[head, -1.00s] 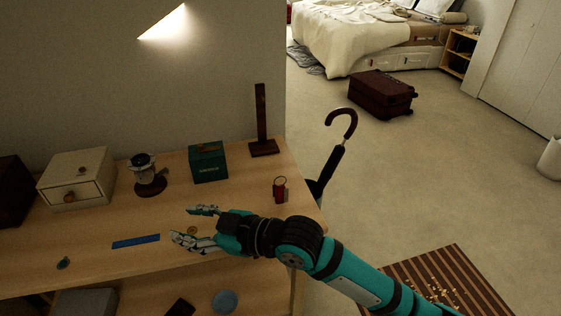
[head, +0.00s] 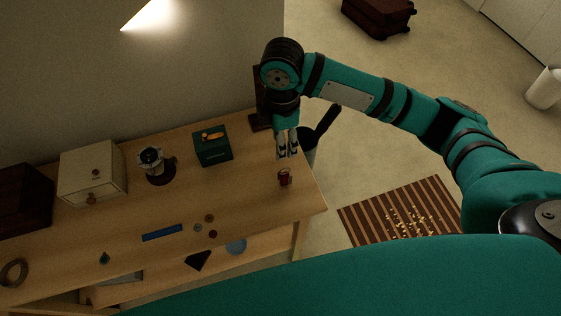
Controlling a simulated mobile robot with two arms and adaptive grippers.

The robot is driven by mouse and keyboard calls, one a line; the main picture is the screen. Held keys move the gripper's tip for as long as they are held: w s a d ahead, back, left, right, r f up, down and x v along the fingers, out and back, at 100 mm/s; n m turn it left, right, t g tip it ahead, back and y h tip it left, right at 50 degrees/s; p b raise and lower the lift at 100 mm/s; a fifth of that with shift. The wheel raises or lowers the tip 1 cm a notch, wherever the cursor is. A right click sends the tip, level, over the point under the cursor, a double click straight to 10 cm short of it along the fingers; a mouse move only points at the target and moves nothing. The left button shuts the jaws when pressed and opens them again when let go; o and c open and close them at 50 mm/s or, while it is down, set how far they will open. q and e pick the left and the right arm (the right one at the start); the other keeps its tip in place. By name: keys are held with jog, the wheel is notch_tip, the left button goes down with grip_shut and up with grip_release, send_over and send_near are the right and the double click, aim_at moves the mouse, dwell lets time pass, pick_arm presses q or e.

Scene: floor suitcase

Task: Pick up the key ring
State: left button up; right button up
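The key ring (head: 285,177), a small dark red fob, stands on the wooden table near its right end. Its metal loop is hard to make out now. My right gripper (head: 287,154) points straight down just above and behind it in the head view. Its two fingers look slightly parted with nothing between them, and they appear apart from the key ring. My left gripper is not in view.
The table (head: 240,200) also holds a green box (head: 212,147), a grinder-like object (head: 154,166), a cream drawer box (head: 92,172), a blue strip (head: 162,232) and small discs (head: 209,218). A dark stand (head: 259,100) and umbrella (head: 322,130) are close to my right arm.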

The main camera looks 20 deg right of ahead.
aim_at(285, 173)
jog(key=f, duration=0.3)
jog(key=f+p, duration=0.1)
jog(key=f, duration=0.6)
jog(key=shift+s+p, duration=0.35)
jog(key=shift+s, duration=0.05)
jog(key=shift+s+f, duration=0.15)
jog(key=shift+f, duration=0.3)
jog(key=shift+d+f, duration=0.1)
jog(key=shift+f, duration=0.2)
jog(key=f, duration=0.1)
jog(key=f+p, duration=0.1)
jog(key=f, duration=0.2)
jog(key=shift+d+f+p, duration=0.25)
jog(key=shift+f+p, duration=0.1)
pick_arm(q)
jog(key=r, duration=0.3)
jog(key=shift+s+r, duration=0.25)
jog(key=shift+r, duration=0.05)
pick_arm(e)
grip_shut()
